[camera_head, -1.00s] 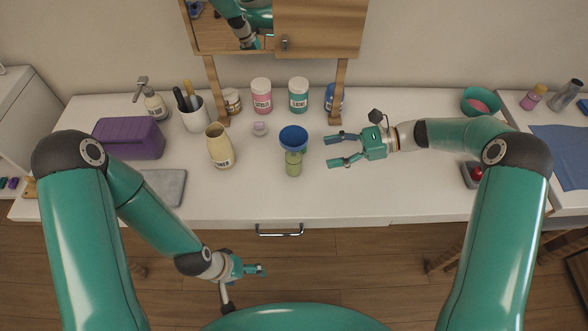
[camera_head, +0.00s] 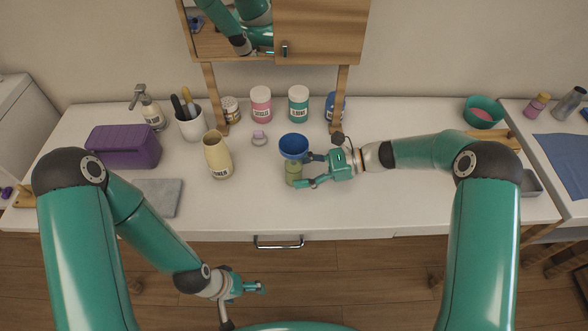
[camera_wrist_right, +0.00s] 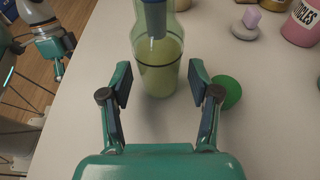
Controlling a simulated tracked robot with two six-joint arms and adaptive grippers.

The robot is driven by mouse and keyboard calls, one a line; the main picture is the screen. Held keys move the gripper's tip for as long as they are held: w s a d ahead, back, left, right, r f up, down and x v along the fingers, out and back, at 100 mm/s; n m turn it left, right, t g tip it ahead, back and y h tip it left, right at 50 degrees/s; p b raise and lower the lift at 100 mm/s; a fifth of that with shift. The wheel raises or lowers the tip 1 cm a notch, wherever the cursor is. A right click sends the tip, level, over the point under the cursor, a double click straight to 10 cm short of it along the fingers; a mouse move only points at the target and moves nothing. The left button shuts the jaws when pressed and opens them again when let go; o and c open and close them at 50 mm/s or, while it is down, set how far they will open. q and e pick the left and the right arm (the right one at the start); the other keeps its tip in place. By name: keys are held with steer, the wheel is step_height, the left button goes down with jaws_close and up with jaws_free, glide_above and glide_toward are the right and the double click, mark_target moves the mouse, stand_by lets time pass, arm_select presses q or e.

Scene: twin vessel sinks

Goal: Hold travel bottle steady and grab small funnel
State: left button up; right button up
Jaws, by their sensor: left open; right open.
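The travel bottle (camera_head: 292,173), translucent green, stands upright on the white counter. A small blue funnel (camera_head: 293,146) sits in its top. In the right wrist view the funnel's blue-grey stem (camera_wrist_right: 154,18) shows inside the bottle (camera_wrist_right: 160,55). My right gripper (camera_head: 303,171) has come in from the right, its open fingers at the bottle's two sides. In the right wrist view my right gripper (camera_wrist_right: 160,86) has a gap between each finger and the bottle. My left gripper (camera_head: 263,287) is open and empty, low in front of the counter.
A purple box (camera_head: 123,146), a brush cup (camera_head: 190,122) and several labelled jars line the back. A green disc (camera_wrist_right: 230,91) lies beside my right finger. The counter's front middle is clear.

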arm_select(q)
steer(key=shift+f, duration=0.15)
arm_select(e)
steer(key=shift+a+f, duration=0.15)
steer(key=shift+a, duration=0.4)
steer(key=shift+c, duration=0.4)
steer(key=c, duration=0.7)
steer(key=shift+o, duration=0.2)
arm_select(q)
steer(key=shift+o, duration=0.3)
